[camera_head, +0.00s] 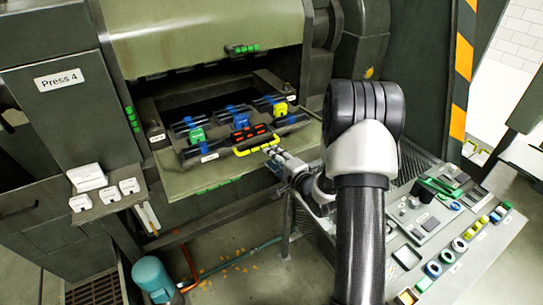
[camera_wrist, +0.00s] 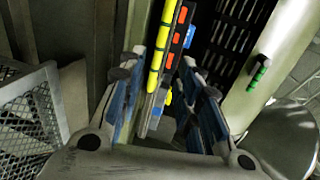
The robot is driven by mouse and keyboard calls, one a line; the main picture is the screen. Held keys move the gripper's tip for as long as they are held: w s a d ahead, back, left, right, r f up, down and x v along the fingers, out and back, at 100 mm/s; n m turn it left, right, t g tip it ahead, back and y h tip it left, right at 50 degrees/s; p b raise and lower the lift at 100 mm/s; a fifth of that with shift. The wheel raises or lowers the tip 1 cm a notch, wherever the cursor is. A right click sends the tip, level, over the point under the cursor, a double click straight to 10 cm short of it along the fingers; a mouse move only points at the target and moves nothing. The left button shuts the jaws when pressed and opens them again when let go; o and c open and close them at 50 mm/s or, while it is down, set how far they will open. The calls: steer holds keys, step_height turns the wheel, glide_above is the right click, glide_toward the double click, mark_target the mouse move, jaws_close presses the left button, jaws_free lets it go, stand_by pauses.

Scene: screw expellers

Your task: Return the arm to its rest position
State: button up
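My arm reaches from the bottom of the head view toward the Press 4 machine (camera_head: 200,40). My gripper (camera_head: 271,151) is at the right end of a yellow-edged bar (camera_head: 252,147) with red marks, at the front of the press opening. In the wrist view, my gripper's two fingers (camera_wrist: 165,62) are spread apart, with the yellow bar (camera_wrist: 157,70) showing beyond and between them. I see nothing clamped in the fingers. Whether a finger touches the bar cannot be told.
A side table (camera_head: 440,255) with tools and coloured rings stands at the right. A small shelf (camera_head: 108,205) with white blocks is at the left. A blue motor (camera_head: 152,275) and hoses lie on the floor. A mesh box (camera_wrist: 25,120) is at the left in the wrist view.

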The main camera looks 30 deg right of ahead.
steer(key=s+a+r+n+g+h, duration=0.1)
steer(key=s+a+r+n+g, duration=0.25)
steer(key=r, duration=0.35)
steer(key=s+a+r+n+g+h, duration=0.25)
steer(key=s+r+n, duration=0.2)
steer(key=r, duration=0.25)
steer(key=s+a+n+g+y, duration=0.1)
steer(key=s+a+n, duration=0.2)
steer(key=s, duration=0.6)
steer(key=s+a+r+n+g+y, duration=0.1)
steer(key=s+a+n+g, duration=0.1)
steer(key=s+a, duration=0.4)
steer(key=s+a+r+n+g+y, duration=0.1)
steer(key=s+a+n, duration=0.3)
steer(key=s, duration=0.8)
steer(key=shift+s+a+n+g, duration=0.35)
steer(key=shift+a+g, duration=0.15)
steer(key=shift+a, duration=0.15)
